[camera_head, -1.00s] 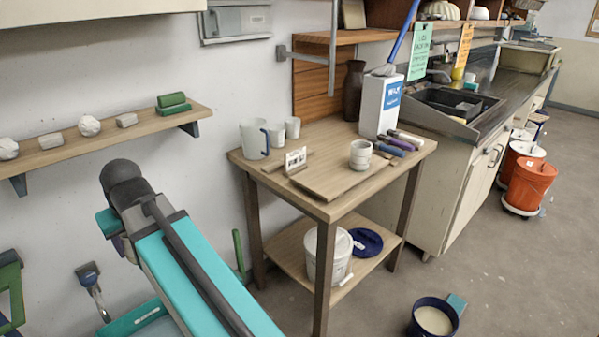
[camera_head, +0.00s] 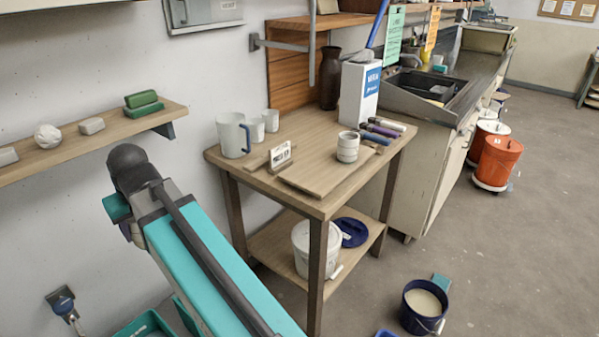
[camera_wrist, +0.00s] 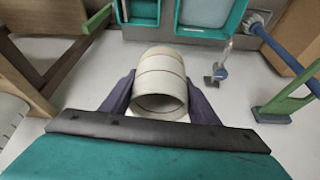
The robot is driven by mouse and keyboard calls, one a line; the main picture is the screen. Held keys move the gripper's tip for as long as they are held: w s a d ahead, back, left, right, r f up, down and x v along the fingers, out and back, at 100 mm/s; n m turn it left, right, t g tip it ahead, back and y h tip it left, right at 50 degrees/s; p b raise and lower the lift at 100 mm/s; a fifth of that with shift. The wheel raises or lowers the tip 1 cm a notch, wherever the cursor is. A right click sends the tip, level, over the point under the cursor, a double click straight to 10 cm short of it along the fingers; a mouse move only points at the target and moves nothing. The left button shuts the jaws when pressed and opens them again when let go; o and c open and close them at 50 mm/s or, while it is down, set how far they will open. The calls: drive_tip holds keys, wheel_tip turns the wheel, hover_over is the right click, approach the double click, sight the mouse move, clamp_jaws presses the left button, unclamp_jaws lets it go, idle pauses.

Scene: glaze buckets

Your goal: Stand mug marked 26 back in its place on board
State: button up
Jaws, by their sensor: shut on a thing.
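In the wrist view, my gripper (camera_wrist: 160,92) is shut on a cream mug (camera_wrist: 161,66) with ring lines around its body. Its open mouth faces the camera. No number shows on it. In the head view, my arm's dark end part mostly hides the gripper and the mug. The wooden board (camera_head: 318,181) lies on the table, apart from my gripper. A pale ringed mug or cup (camera_head: 347,150) stands upright on it near the right end. A small marked card (camera_head: 281,157) stands by its left end; its text is unreadable.
The wooden table (camera_head: 321,211) also holds a white pitcher (camera_head: 231,136), two small cups, a white box (camera_head: 358,96) and several dark-handled tools. A wall shelf (camera_head: 85,142) is at the left. A bucket (camera_head: 423,307) stands on the floor at the right front.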

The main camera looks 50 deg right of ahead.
drive_tip(key=s+d+r+p, duration=0.2)
drive_tip(key=s+d, duration=0.1)
drive_tip(key=d, duration=1)
drive_tip(key=s+d+r+p, duration=0.2)
drive_tip(key=s+d, duration=0.2)
drive_tip(key=d, duration=1)
drive_tip(key=s+d+r+p, duration=0.2)
drive_tip(key=s+d, duration=0.6)
drive_tip(key=d, duration=0.2)
drive_tip(key=s+d+r+n+p, duration=0.1)
drive_tip(key=s+d+r+p, duration=0.1)
drive_tip(key=s+d, duration=0.7)
drive_tip(key=shift+s+d, duration=0.3)
drive_tip(key=shift+d, duration=0.5)
drive_tip(key=w+p, duration=0.1)
drive_tip(key=w, duration=0.4)
drive_tip(key=w+f+p, duration=0.1)
drive_tip(key=w, duration=0.3)
drive_tip(key=w+d+p, duration=0.1)
drive_tip(key=w, duration=0.4)
drive_tip(key=shift+w+d+f+p, duration=0.1)
drive_tip(key=shift+w+f+p, duration=0.05)
drive_tip(key=shift+w+p, duration=0.25)
